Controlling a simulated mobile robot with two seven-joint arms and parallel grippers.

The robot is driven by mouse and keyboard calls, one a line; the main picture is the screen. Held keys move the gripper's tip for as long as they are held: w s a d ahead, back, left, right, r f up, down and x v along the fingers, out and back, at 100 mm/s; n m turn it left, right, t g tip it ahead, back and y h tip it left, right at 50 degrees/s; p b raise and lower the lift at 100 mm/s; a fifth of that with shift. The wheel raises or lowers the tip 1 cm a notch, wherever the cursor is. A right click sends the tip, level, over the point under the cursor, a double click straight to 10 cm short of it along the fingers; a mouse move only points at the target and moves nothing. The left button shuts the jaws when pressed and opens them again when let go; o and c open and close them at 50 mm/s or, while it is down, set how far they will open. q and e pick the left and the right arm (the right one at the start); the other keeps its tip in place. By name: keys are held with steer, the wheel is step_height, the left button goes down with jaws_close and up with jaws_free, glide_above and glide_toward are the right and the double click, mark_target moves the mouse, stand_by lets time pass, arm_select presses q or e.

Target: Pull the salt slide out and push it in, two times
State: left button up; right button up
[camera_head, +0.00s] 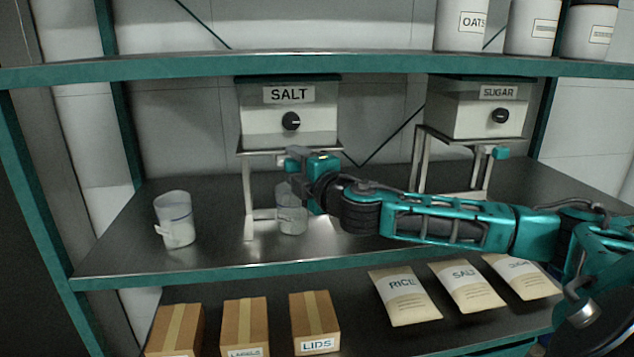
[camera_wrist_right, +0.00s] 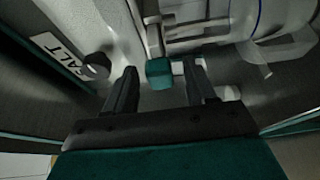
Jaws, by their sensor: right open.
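The white salt dispenser (camera_head: 290,122), with a SALT label and a black knob (camera_head: 291,121), stands on a metal stand on the middle shelf. In the right wrist view the slide's teal end block (camera_wrist_right: 159,73) shows between the tips of my right gripper (camera_wrist_right: 161,82). The jaws are apart, one on each side of the block, with gaps visible. In the head view my right gripper (camera_head: 300,165) is just below the dispenser's front and covers the slide. A clear jar (camera_head: 291,212) stands under the dispenser, partly hidden by the gripper. My left gripper is not in view.
The sugar dispenser (camera_head: 478,108) with its own teal slide end (camera_head: 501,152) stands to the right. A clear jug (camera_head: 175,220) stands at the left. Boxes and bags lie on the lower shelf. The upper shelf edge (camera_head: 200,70) runs above the dispensers.

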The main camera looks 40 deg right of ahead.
steer(key=s+a+b, duration=0.2)
steer(key=s+b, duration=0.1)
steer(key=s, duration=0.8)
steer(key=shift+s, duration=0.15)
stand_by(0.3)
steer(key=a+f+m+g+y, duration=0.2)
steer(key=a+f, duration=0.3)
steer(key=f, duration=0.7)
steer(key=a+f+m+g+y, duration=0.3)
steer(key=a+f, duration=0.3)
steer(key=f, duration=0.6)
steer(key=s+a+f+m+g, duration=0.1)
steer(key=s+a+f+m, duration=0.3)
steer(key=s+f, duration=0.2)
steer(key=s+a+f+m+g, duration=0.1)
steer(key=s+a+f+m, duration=0.3)
steer(key=f, duration=0.7)
steer(key=shift+s+a+m, duration=0.3)
steer(key=shift+s+a, duration=0.15)
steer(key=shift+s, duration=0.7)
